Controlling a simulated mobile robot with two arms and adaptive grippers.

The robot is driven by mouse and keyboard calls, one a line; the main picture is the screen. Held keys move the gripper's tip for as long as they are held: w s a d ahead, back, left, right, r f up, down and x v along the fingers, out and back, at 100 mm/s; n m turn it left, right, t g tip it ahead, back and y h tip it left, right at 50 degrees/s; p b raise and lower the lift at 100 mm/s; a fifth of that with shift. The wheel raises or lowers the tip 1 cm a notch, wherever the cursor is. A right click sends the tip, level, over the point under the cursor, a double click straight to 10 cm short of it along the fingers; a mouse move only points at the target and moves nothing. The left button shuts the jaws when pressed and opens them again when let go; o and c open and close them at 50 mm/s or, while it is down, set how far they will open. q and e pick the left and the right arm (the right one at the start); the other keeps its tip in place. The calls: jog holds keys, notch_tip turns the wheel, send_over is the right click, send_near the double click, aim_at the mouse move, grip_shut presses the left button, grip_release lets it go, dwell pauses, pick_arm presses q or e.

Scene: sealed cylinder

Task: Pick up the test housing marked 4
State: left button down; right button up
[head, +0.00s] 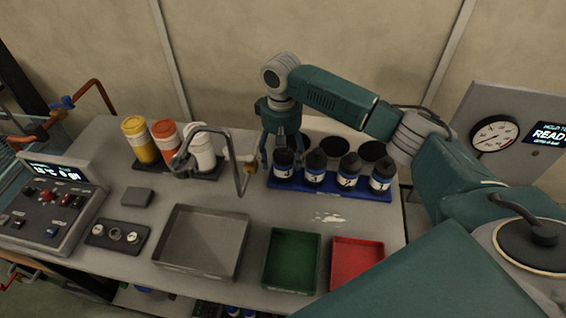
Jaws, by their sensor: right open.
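Several dark test housings with white labels stand upright in a row on a blue tray (330,187) at the back right of the bench. The leftmost housing (284,168) is partly hidden by my right gripper (273,160). The other housings (315,167), (348,172) and (381,177) stand clear to its right. The label marks are too small to read surely, so I cannot tell which housing is marked 4. My right gripper points down, open, with its fingers at the leftmost housing; I cannot tell whether they touch it. My left gripper is not in view.
A curved metal spout (240,165) stands just left of the gripper. Yellow, orange and white containers (166,140) stand further left. A grey tray (203,240), a green bin (292,260) and a red bin (356,264) line the front. A control panel (50,205) is far left.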

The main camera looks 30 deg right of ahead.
jog(key=shift+s+d+f+p, duration=0.1)
jog(key=shift+f+p, duration=0.1)
jog(key=shift+f, duration=0.75)
jog(key=shift+d+f+p, duration=0.1)
jog(key=shift+f+p, duration=0.05)
jog(key=shift+f, duration=0.75)
jog(key=c, duration=1.6)
jog(key=shift+c, duration=0.5)
jog(key=shift+r, duration=0.15)
